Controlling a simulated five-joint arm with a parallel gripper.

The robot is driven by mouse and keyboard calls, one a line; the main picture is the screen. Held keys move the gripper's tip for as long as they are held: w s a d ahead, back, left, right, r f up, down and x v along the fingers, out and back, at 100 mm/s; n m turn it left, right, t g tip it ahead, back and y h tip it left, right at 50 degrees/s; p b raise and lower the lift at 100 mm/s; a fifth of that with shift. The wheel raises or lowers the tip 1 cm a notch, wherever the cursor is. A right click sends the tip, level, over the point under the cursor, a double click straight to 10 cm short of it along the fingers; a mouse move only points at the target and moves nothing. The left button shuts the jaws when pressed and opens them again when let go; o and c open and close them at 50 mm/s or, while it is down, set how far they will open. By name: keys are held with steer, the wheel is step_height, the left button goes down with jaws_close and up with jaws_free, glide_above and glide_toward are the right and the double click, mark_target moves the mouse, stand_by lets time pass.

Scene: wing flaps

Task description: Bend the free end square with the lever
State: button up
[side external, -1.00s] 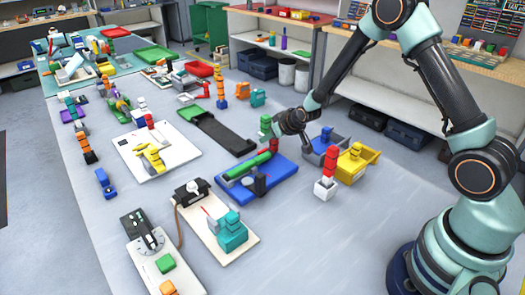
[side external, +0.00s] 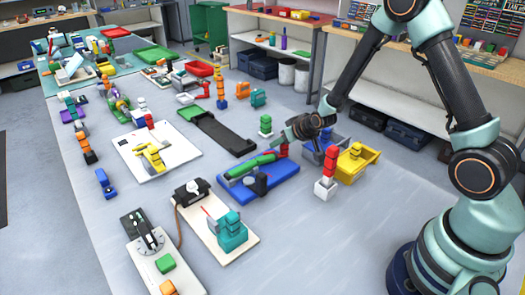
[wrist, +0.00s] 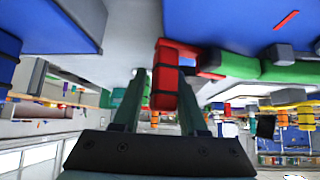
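The blue bending board (side external: 283,182) lies flat on the table in the side view, and its surface fills the upper right of the wrist view (wrist: 230,20). A green bar (side external: 240,167) lies along it; part of it shows in the wrist view (wrist: 290,71) beside a small grey block (wrist: 279,53). The red lever (wrist: 166,70) has its handle between my gripper's fingertips (wrist: 162,82). In the side view my gripper (side external: 284,139) is at the board's far right end, over the lever. It appears shut on the handle. The green bar's free end is partly hidden.
A dark round post (side external: 256,183) stands on the board. A grey-blue bin (side external: 318,154), a yellow bin (side external: 357,163) and a red stack on a white block (side external: 327,182) stand close on the right. A green stack (side external: 265,126) stands behind.

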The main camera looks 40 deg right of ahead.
steer(key=shift+o, duration=0.4)
steer(key=shift+w+r, duration=0.1)
steer(key=shift+r, duration=0.5)
step_height(320, 180, up, 19)
